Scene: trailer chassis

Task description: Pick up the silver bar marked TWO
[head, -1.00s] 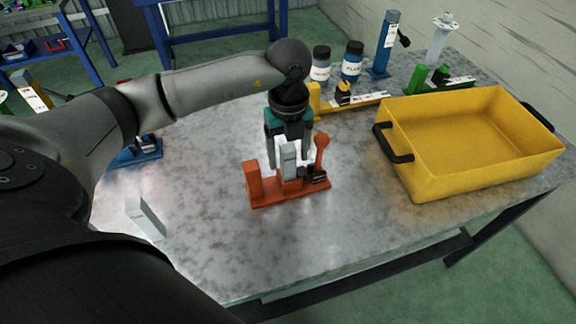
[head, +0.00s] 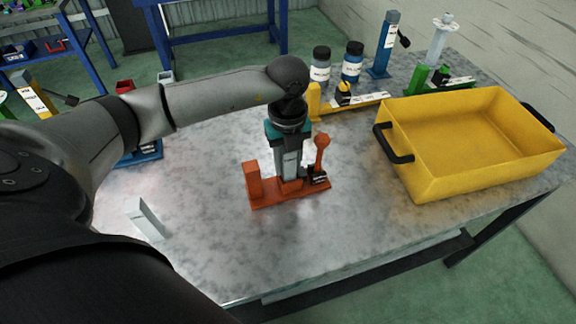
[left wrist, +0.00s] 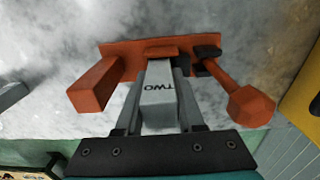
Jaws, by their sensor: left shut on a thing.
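The silver bar marked TWO (left wrist: 160,95) stands upright in an orange fixture (left wrist: 150,48), its lettering readable in the left wrist view. In the head view the bar (head: 290,166) shows between the fingers, above the orange fixture (head: 262,199). My left gripper (head: 289,176) points down over the fixture and is shut on the bar, with a finger on either side of it. The bar's lower end is in the fixture, partly hidden by the fingers. My right gripper is not in view.
A second silver bar (head: 146,219) lies at the table's left. A yellow bin (head: 410,187) with black handles stands to the right. Behind are a yellow fixture (head: 368,100), bottles (head: 352,66), a blue fixture (head: 385,50) and a green one (head: 418,78). The front middle of the table is clear.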

